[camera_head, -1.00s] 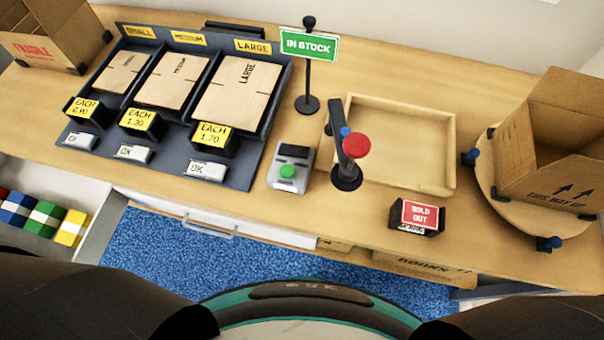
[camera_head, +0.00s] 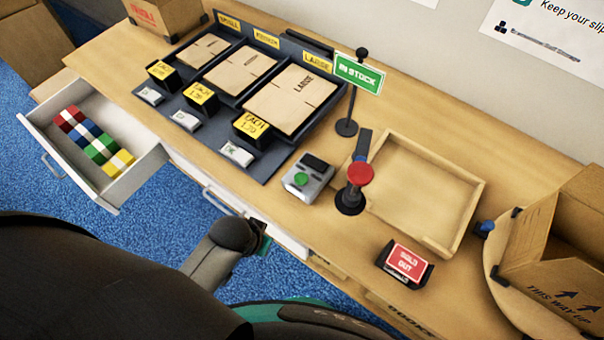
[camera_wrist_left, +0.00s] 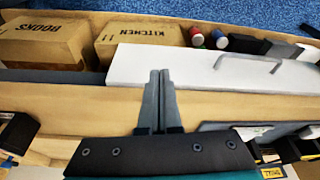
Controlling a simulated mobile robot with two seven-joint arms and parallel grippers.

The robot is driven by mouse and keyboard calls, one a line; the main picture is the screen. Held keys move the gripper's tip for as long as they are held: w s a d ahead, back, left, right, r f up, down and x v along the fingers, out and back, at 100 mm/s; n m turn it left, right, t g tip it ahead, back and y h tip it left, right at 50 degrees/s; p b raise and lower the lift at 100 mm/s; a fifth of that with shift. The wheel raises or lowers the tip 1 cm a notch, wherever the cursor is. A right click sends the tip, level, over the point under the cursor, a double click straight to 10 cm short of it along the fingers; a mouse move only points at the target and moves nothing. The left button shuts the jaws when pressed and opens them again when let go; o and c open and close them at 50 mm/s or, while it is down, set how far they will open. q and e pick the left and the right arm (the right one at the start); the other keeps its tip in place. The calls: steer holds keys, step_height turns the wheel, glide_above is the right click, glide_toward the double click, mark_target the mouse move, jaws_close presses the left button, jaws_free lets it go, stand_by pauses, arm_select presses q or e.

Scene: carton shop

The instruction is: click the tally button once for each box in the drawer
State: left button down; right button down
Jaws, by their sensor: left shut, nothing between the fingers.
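The open white drawer (camera_head: 57,163) at the left of the head view holds a row of several small boxes (camera_head: 98,146) in red, blue, green and yellow with white parts. A grey device (camera_head: 313,187) with a dark display and a green button (camera_head: 301,180) stands on the counter. A red knob (camera_head: 360,174) on a black post stands to its right. Which one is the tally button is not labelled. My left gripper (camera_wrist_left: 158,92) is shut and empty in the wrist view, by the counter's front edge. Its fingers are hidden in the head view. My right gripper is out of view.
BOOKS (camera_wrist_left: 45,45) and KITCHEN (camera_wrist_left: 138,40) cartons sit below.

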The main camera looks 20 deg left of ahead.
arm_select(q)
steer(key=w+d+r+t+h+p, duration=0.1)
steer(key=w+r, duration=0.2)
steer(key=r, duration=0.3)
steer(key=w+d+r+t+h, duration=0.1)
steer(key=w+r, duration=0.2)
steer(key=r, duration=0.2)
step_height(320, 180, up, 7)
steer(key=n+t+h, duration=0.2)
steer(key=n+h, duration=0.1)
glide_above(298, 181)
steer(key=shift+f+p, duration=0.1)
steer(key=shift+p, duration=0.3)
steer(key=shift+f, duration=0.1)
step_height(298, 181, down, 8)
steer(key=b, duration=0.8)
steer(key=shift+a, duration=0.1)
steer(key=shift+f+b, duration=0.3)
